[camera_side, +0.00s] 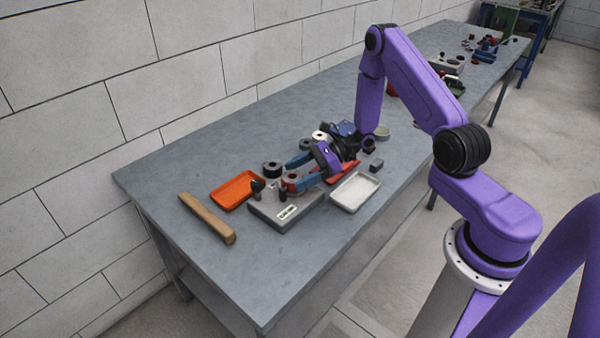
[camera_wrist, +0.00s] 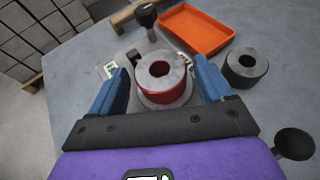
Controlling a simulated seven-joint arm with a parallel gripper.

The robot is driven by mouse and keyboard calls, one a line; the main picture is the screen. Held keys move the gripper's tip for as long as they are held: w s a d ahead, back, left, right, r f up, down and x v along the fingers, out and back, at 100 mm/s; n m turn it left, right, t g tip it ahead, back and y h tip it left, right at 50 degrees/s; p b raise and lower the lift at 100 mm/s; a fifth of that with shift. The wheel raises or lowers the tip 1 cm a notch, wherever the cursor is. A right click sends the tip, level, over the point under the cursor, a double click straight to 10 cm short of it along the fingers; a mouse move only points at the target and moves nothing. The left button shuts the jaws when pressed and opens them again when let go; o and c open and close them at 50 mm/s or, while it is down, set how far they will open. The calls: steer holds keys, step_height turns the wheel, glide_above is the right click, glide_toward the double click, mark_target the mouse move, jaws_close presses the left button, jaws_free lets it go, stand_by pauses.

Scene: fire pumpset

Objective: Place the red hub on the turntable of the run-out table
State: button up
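The red hub (camera_wrist: 160,82), a ring with a grey top face and a central hole, sits on the round grey turntable (camera_wrist: 164,103) of the run-out table. It looks flat and roughly centred there. In the side view the red hub (camera_side: 291,178) stands on the grey run-out table (camera_side: 285,211). My gripper (camera_wrist: 159,66) is open, with one blue finger on each side of the hub. A gap shows between each finger and the hub in the wrist view. In the side view my gripper (camera_side: 292,174) reaches low over the run-out table and partly hides the hub.
A dark hub (camera_wrist: 246,67) stands to the right of the run-out table in the wrist view. An orange tray (camera_side: 237,190) and a wooden bar (camera_side: 208,217) lie left in the side view. A white tray (camera_side: 355,191) lies right. The bench's front left is clear.

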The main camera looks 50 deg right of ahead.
steer(key=shift+r, duration=0.1)
steer(key=shift+s+d+r, duration=0.1)
steer(key=shift+d+r, duration=0.05)
steer(key=shift+d, duration=0.1)
steer(key=v, duration=1.1)
steer(key=s+a+r+n+g+h, duration=0.1)
steer(key=s+a+r+n+g, duration=0.2)
steer(key=s+a+n+g, duration=0.3)
steer(key=s+a+r+n+g+h, duration=0.2)
steer(key=s+a+r+n+g, duration=0.25)
steer(key=a+n, duration=0.4)
steer(key=s+a+r+n+t+h, duration=0.1)
steer(key=s+r+n+t+h, duration=0.1)
steer(key=s+n, duration=0.5)
steer(key=s+a+r+n+t+h, duration=0.1)
steer(key=s+r+n+h, duration=0.3)
steer(key=n, duration=1.1)
steer(key=s+t+h, duration=0.1)
steer(key=s+h, duration=0.1)
steer(key=s, duration=0.2)
steer(key=shift+s+r, duration=0.15)
steer(key=shift+s, duration=0.2)
